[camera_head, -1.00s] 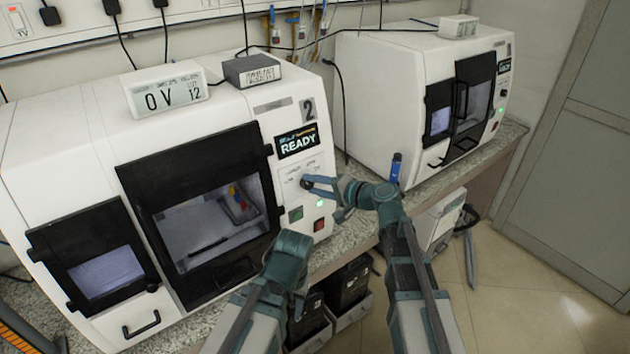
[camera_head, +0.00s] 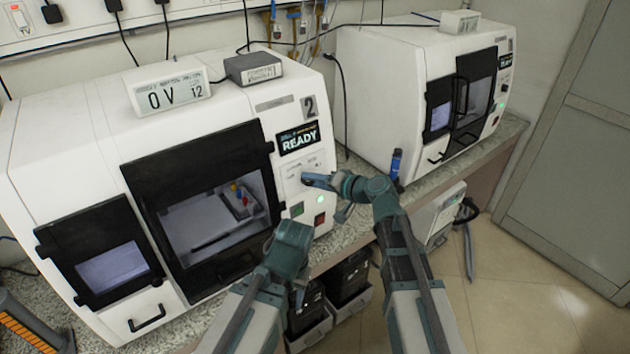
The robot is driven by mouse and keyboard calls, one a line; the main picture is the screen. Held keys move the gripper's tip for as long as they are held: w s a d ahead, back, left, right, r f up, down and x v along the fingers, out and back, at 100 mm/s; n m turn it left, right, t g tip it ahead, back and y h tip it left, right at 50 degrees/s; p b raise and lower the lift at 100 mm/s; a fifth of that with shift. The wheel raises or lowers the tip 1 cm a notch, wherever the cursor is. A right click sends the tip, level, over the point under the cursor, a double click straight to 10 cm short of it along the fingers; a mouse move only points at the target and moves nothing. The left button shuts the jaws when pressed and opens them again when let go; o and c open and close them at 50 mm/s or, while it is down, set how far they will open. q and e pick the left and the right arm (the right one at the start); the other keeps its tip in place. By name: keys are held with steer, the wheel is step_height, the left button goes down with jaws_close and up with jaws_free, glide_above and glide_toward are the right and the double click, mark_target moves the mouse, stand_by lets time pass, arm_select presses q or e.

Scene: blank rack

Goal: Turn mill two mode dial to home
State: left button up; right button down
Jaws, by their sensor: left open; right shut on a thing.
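Mill two (camera_head: 110,195) is the white machine on the left, marked with a 2. Its screen (camera_head: 299,138) reads READY. The mode dial sits on the white control panel (camera_head: 302,168) below the screen, and the gripper hides it. My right gripper (camera_head: 308,180) is at the panel, shut on the dial. The printed marks around the dial are too small to read.
A green button (camera_head: 297,209) and a red button (camera_head: 320,220) sit just below the dial. A second white mill (camera_head: 385,95) stands at the back right. A blue cylinder (camera_head: 396,163) stands on the counter near my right wrist.

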steer(key=shift+s, duration=0.1)
steer(key=shift+c, duration=2)
jaws_free()
steer(key=p+v, duration=0.5)
steer(key=v, duration=0.8)
steer(key=shift+s+d, duration=0.15)
steer(key=shift+d, duration=0.15)
steer(key=shift+r, duration=0.1)
